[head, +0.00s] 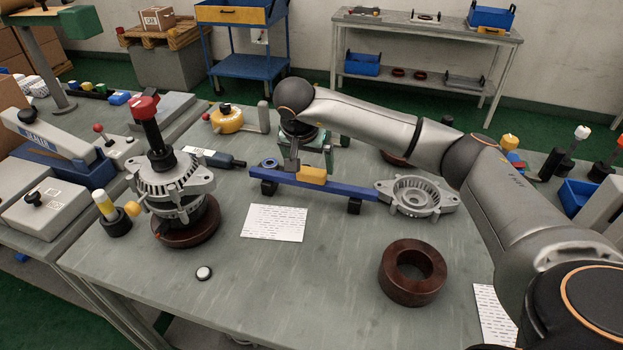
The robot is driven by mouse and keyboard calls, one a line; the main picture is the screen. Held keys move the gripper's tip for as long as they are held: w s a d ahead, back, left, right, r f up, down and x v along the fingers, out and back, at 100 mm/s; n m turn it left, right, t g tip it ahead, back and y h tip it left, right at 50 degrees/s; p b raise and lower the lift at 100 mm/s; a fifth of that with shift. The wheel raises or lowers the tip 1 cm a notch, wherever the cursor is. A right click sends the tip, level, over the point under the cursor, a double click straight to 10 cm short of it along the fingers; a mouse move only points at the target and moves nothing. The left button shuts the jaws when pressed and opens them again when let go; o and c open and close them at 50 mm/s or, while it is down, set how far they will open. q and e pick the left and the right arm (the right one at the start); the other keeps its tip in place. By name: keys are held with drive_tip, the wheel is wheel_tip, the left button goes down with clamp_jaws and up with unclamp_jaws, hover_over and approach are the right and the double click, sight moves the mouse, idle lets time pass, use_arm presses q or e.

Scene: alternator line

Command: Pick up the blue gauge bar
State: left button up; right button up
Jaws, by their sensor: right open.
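The blue gauge bar (345,187) lies across the middle of the table on black feet, with a yellow block (312,175) on its top and a small ring (269,163) near its left end. My right gripper (290,164) points down at the left half of the bar, between the ring and the yellow block. It is open. The frame does not show clearly whether its fingers straddle the bar or stay just above and behind it; the far finger is hard to make out. My left gripper is not in view.
An alternator (170,185) with a red-topped post stands left on a brown ring. A silver housing (415,195) sits by the bar's right end. A brown ring (412,273) lies front right, a paper sheet (274,222) in front. The front middle of the table is clear.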

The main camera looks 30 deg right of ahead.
sight(311, 171)
drive_tip(key=x, duration=0.3)
drive_tip(key=shift+f, duration=0.15)
drive_tip(key=shift+c, duration=0.2)
clamp_jaws()
idle(0.5)
